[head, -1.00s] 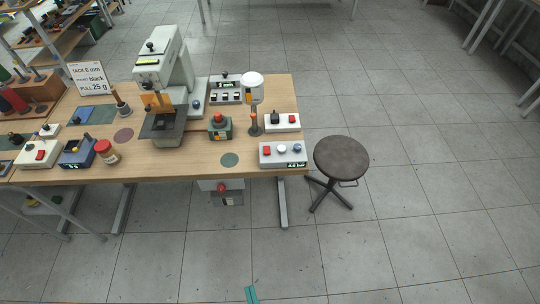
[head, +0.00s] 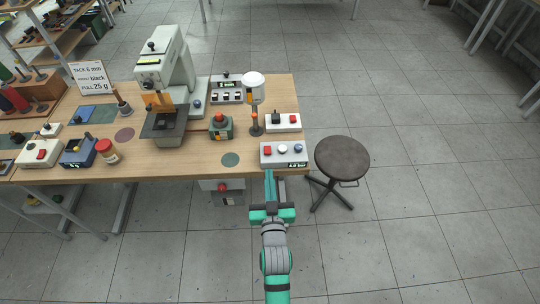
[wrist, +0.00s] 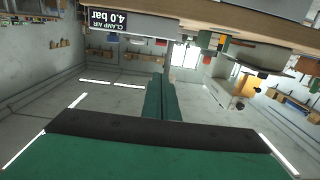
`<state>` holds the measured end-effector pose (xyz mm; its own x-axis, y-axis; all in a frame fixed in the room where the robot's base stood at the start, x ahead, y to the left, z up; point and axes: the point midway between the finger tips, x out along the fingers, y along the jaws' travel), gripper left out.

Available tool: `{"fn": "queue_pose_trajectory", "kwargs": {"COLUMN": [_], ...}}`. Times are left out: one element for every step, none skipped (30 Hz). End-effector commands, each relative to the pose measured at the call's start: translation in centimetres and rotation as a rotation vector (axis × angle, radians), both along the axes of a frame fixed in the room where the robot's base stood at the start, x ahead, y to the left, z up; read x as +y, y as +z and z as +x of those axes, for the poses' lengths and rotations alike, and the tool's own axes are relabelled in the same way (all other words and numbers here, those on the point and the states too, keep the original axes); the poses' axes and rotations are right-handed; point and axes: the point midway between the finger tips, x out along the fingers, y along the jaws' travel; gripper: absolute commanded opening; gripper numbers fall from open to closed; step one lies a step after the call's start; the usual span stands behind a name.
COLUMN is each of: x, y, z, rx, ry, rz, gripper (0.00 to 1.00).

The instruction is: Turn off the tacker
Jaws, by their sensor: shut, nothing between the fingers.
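A tall pale grey bench machine (head: 165,70) stands on the wooden table in the head view; no label naming the tacker is readable. A grey box (head: 285,154) with red, white and blue buttons and a display sits at the table's front right corner. In the wrist view its display (wrist: 107,20) reads "CLAMP AIR 4.0 bar", upside down. My gripper (head: 269,174) is shut and empty, its fingertips just in front of this box at the table edge. The shut fingers (wrist: 161,85) also show in the wrist view. Contact with anything is not visible.
A white box (head: 283,122) with black and red controls and a green box (head: 220,127) with a red button stand behind. A red button (head: 222,187) sits on a unit under the table (head: 190,166). A stool (head: 342,156) stands right; floor beyond is clear.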

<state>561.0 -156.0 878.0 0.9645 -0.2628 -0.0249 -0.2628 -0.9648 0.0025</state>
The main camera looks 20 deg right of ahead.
Motion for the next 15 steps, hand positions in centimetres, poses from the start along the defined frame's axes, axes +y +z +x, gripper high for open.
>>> {"fn": "queue_pose_trajectory", "kwargs": {"x": [-0.6,-0.8,-1.1,-1.2,-1.4,-1.5,-1.5,-1.5,-1.5,-1.5,-1.5,-1.5,-1.5,-1.5,-1.5], "y": [0.6,0.8,0.9,1.0,1.1,1.2,1.3,1.3,1.3,1.3,1.3,1.3,1.3,1.3,1.3], "z": [0.8,1.2,1.5,1.7,1.8,2.0,2.0,2.1,2.1,2.1,2.0,2.0,2.0,2.0,2.0], "rx": [-0.007,-0.009,-0.010,-0.011,-0.012,-0.013,-0.013,-0.013,-0.013,-0.013,-0.012,-0.012,-0.013,-0.012,-0.013], "ry": [-0.006,-0.008,-0.011,-0.012,-0.013,-0.014,-0.014,-0.015,-0.015,-0.015,-0.015,-0.014,-0.014,-0.014,-0.014], "rz": [-0.001,-0.001,-0.001,-0.001,-0.002,-0.001,-0.001,-0.001,-0.001,-0.001,-0.001,-0.001,-0.001,-0.001,-0.001], "gripper": [0.00,0.00,0.00,0.00,0.00,0.00,0.00,0.00,0.00,0.00,0.00,0.00,0.00,0.00,0.00]}}
